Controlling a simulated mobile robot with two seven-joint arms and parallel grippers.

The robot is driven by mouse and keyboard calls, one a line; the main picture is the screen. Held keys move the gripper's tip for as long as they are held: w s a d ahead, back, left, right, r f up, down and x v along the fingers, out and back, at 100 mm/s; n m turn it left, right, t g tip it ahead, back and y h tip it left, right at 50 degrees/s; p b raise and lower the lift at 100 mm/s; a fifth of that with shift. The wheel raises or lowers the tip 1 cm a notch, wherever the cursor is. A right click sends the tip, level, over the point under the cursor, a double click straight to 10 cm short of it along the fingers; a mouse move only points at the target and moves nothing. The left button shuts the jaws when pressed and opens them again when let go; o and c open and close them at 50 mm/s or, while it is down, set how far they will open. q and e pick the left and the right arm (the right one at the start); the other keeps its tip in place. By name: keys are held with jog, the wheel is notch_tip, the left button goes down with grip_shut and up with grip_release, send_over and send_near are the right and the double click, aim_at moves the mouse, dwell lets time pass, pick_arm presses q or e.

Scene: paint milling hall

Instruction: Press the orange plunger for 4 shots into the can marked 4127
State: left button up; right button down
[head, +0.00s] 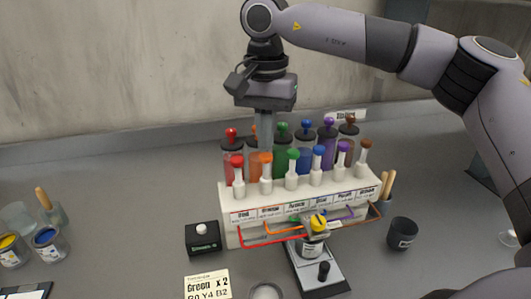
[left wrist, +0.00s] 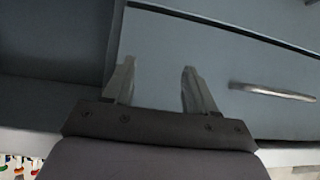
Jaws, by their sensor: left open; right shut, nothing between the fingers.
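A white dispenser rack (head: 230,215) holds a row of coloured plungers. The orange plunger (head: 266,172) is second from the left, beside the red one (head: 238,170). My right gripper (head: 265,146) is shut and empty, pointing down just above the orange knob; whether it touches cannot be told. A small can (head: 311,247) with yellow at its top stands under the coloured spouts; its marking is too small to read. My left gripper is absent from the head view; in the left wrist view it (left wrist: 158,85) is open and empty before a grey drawer front (left wrist: 220,60).
A black box with a white button (head: 202,238) stands left of the rack. A card (head: 207,284) lies in front. A dark cup (head: 402,234) stands at right. Yellow (head: 12,250) and blue (head: 48,244) paint cans stand at far left. Tall coloured bottles stand behind the plungers.

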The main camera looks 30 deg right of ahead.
aim_at(266, 155)
jog(key=shift+f, duration=0.15)
dwell(0.5)
jog(key=shift+f+b, duration=1.1)
jog(key=shift+f, duration=0.65)
jog(key=shift+r, duration=0.2)
jog(key=shift+r+p, duration=1.7)
jog(key=shift+f, duration=0.2)
